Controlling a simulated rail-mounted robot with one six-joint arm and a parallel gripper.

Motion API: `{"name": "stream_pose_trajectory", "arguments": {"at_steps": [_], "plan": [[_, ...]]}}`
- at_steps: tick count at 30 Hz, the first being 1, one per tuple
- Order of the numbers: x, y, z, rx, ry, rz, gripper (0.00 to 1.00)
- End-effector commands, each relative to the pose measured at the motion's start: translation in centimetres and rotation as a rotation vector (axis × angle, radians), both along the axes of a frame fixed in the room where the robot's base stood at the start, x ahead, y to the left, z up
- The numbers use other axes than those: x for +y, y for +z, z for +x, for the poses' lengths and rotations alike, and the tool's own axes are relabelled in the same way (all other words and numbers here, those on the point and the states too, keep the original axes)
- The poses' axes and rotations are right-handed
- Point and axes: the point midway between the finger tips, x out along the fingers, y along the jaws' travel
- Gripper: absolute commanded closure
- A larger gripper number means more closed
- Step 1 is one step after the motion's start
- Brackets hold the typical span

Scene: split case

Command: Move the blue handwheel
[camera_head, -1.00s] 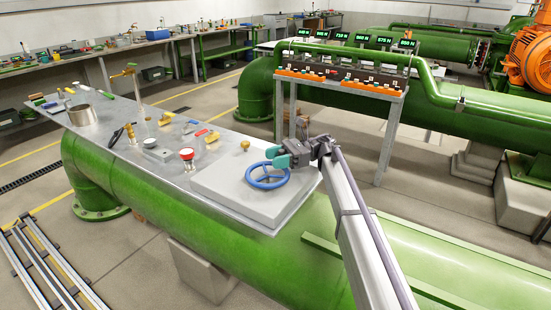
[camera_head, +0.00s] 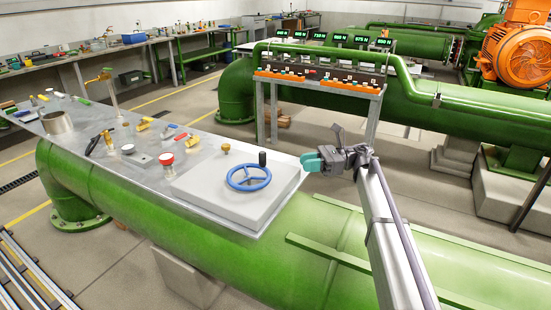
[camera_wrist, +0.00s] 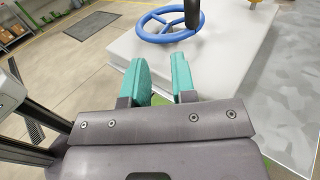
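The blue handwheel (camera_head: 248,189) lies flat on top of a grey block at the right part of the metal plate. A black upright handle (camera_head: 262,158) stands at its far right rim. My gripper (camera_head: 311,162) is to the right of the handwheel, apart from it, with its teal fingers pointing left. In the wrist view the handwheel (camera_wrist: 169,39) and the black handle (camera_wrist: 192,14) are beyond the fingertips. The two fingers of my gripper (camera_wrist: 160,62) are apart, with nothing between them.
The grey block (camera_head: 210,195) sits on the metal plate over the green pipe (camera_head: 130,205). Red knobs (camera_head: 166,159), brass fittings and a metal cup (camera_head: 57,123) stand to the left. The space around my gripper is clear.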

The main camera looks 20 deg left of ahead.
Motion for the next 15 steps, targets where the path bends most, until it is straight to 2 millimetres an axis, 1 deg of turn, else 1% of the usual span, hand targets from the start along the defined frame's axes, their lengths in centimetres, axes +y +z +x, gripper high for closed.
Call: {"name": "stream_pose_trajectory", "arguments": {"at_steps": [1, 3, 5, 7, 9, 11, 15], "plan": [[-2.8, 0.0, -3.2, 0.0, -0.141, 0.0, 0.81], [-4.3, 0.0, -4.0, 0.0, -0.328, -0.001, 0.87], [-4.2, 0.0, -3.5, 0.0, -0.431, -0.001, 0.93], [-4.0, 0.0, -2.1, 0.0, -0.495, -0.001, 1.0], [-3.9, 0.0, -1.6, 0.0, -0.511, -0.001, 1.0], [-3.8, 0.0, -1.6, 0.0, -0.509, -0.001, 1.0], [-2.6, 0.0, -1.6, 0.0, -0.505, -0.001, 1.0]]}}
